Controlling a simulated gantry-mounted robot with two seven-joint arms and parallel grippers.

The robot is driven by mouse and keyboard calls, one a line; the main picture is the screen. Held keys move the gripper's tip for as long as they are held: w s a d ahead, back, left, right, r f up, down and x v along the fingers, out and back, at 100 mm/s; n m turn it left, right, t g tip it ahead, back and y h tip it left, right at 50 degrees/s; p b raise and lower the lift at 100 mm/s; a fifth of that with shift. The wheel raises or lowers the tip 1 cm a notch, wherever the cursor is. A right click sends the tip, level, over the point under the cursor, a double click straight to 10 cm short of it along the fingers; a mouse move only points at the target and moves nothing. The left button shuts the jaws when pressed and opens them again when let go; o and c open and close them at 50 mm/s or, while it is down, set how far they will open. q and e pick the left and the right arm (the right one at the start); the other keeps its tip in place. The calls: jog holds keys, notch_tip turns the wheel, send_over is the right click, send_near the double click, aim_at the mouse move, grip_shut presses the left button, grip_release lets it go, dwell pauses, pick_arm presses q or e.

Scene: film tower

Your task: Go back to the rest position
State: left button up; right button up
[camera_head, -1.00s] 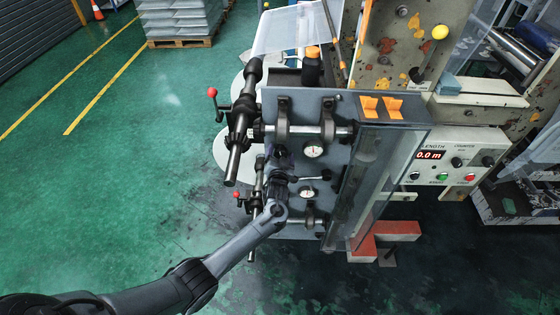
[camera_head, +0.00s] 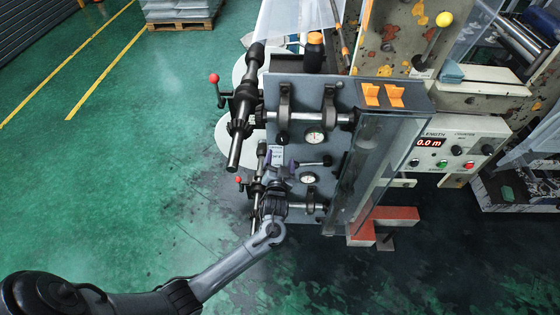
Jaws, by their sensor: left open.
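My left gripper (camera_head: 277,160) is at the front of the film tower (camera_head: 335,92), beside the lower shaft and its gauge. Its arm comes in from the lower left. The fingers are small and dark against the panel, and I see nothing held in them. The upper shaft (camera_head: 240,135) with a red-knobbed lever (camera_head: 214,79) sticks out to the left above it. The lower red-knobbed lever (camera_head: 239,180) is just left of my gripper. My right gripper is not in view.
A control box (camera_head: 455,148) reading 0.0 m stands at the right. A red-orange foot (camera_head: 385,222) is at the tower's base. Green floor (camera_head: 120,180) is open at the left. A pallet (camera_head: 180,22) stands at the back.

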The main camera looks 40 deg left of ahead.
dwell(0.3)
pick_arm(q)
jog(key=s+d+f+m+g+h, duration=0.1)
jog(key=s+d+f+g+h, duration=0.15)
jog(key=s+f, duration=0.9)
jog(key=s+d+r+m+g+h, duration=0.2)
jog(key=s+d+r+h, duration=0.3)
jog(key=s+d, duration=0.45)
jog(key=s+d+r+m+g+h, duration=0.1)
jog(key=s+d+r+g, duration=0.15)
jog(key=s, duration=0.25)
jog(key=s+d+r+g+h, duration=0.1)
jog(key=s+r+g, duration=0.25)
jog(key=s, duration=0.25)
notch_tip(320, 180, up, 24)
jog(key=p, duration=2.3)
jog(key=shift+s+f, duration=0.2)
jog(key=shift+s, duration=0.05)
jog(key=shift+a+t, duration=0.1)
jog(key=shift+t, duration=0.15)
